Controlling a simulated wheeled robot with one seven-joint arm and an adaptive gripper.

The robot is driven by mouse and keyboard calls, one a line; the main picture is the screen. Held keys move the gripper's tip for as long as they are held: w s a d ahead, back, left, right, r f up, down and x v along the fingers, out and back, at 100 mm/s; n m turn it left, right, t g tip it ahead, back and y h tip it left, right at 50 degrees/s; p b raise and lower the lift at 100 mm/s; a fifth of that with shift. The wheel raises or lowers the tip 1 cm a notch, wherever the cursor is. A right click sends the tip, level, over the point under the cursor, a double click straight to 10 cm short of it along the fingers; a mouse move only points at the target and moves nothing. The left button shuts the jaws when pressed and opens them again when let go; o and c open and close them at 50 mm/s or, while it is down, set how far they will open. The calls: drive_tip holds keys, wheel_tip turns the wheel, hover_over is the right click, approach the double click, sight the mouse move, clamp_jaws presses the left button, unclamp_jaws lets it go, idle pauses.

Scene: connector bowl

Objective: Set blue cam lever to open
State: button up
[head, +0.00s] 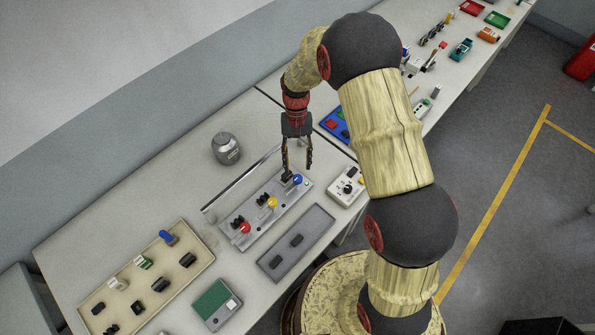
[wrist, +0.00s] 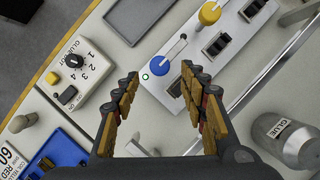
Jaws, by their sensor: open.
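The blue cam lever (head: 297,180) is at the right end of a pale grey panel (head: 262,220), past a yellow lever (head: 272,203) and a red lever (head: 245,228). In the wrist view the blue lever (wrist: 159,66) has a round blue cap and a pale arm pointing to the upper right. A black connector beside it is partly hidden by a finger. My gripper (head: 297,168) is open and empty, above the blue lever. In the wrist view the blue cap shows just beyond and between the fingertips (wrist: 160,78). I see no clear contact.
A white dial box (head: 346,186) stands right of the panel and a grey tray (head: 296,244) lies in front. A metal rail (head: 242,184) runs behind it, with a silver canister (head: 226,148) farther back. A blue tray (head: 335,125) lies behind the dial box.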

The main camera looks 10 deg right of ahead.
drive_tip(key=v, duration=0.6)
drive_tip(key=shift+r, duration=0.3)
drive_tip(key=shift+w, duration=0.2)
drive_tip(key=s+d+r+t+b, duration=0.2)
drive_tip(key=s+r+t+b, duration=0.1)
drive_tip(key=s, duration=0.5)
drive_tip(key=s+d+r+n+t+b, duration=0.1)
drive_tip(key=s+d+r+t+b, duration=0.1)
drive_tip(key=s+r+b, duration=0.4)
drive_tip(key=s+d+r+n+t+b, duration=0.1)
drive_tip(key=s+r+t+b, duration=0.3)
drive_tip(key=s, duration=0.6)
drive_tip(key=shift+s+d+r+t+h, duration=0.15)
drive_tip(key=shift+d+r+t+h, duration=0.3)
drive_tip(key=shift+d, duration=0.45)
